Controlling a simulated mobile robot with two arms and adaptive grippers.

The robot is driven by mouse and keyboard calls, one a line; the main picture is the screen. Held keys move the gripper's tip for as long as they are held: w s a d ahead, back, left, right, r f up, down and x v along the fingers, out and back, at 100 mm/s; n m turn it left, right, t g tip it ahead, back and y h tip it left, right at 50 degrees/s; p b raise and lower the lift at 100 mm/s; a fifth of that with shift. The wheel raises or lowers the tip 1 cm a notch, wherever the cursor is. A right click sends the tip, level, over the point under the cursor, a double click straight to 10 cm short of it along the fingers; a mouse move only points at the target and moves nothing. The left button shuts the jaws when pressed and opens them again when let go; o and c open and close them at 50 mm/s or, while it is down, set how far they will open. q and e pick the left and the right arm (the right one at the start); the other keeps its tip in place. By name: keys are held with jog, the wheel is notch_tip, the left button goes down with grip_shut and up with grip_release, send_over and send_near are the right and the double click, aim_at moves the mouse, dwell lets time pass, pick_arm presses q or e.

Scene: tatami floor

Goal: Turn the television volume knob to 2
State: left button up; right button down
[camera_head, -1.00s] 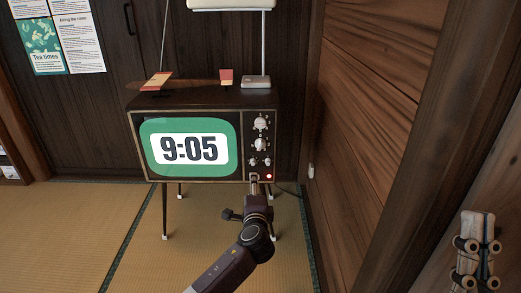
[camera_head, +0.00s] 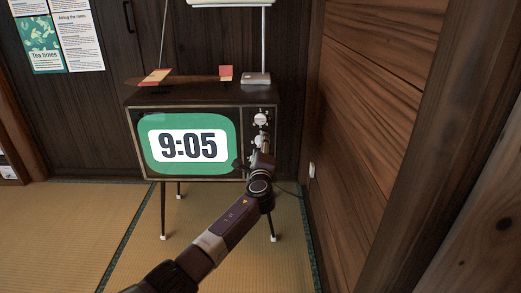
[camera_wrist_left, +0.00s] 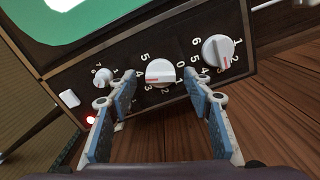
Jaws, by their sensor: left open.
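The television (camera_head: 190,97) stands on thin legs, its green screen showing 9:05. Its control panel on the right carries a large upper knob (camera_head: 260,119), which shows at the right in the wrist view (camera_wrist_left: 217,51). A second large white knob (camera_wrist_left: 160,72), ringed by digits from 0 to 5, sits mid-picture in the wrist view. My left gripper (camera_wrist_left: 164,88) is open, its two blue-padded fingers on either side of that knob; I cannot tell whether they touch it. In the head view my left gripper (camera_head: 262,146) covers the lower panel. My right gripper is out of view.
A small knob (camera_wrist_left: 103,76), a white button (camera_wrist_left: 68,98) and a red light (camera_wrist_left: 90,119) lie near the left finger. A wooden wall (camera_head: 375,130) rises at the right.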

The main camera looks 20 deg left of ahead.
pick_arm(q)
jog(key=shift+w+a, duration=0.15)
jog(key=shift+w, duration=0.3)
jog(key=c, duration=1.1)
jog(key=shift+c, duration=0.2)
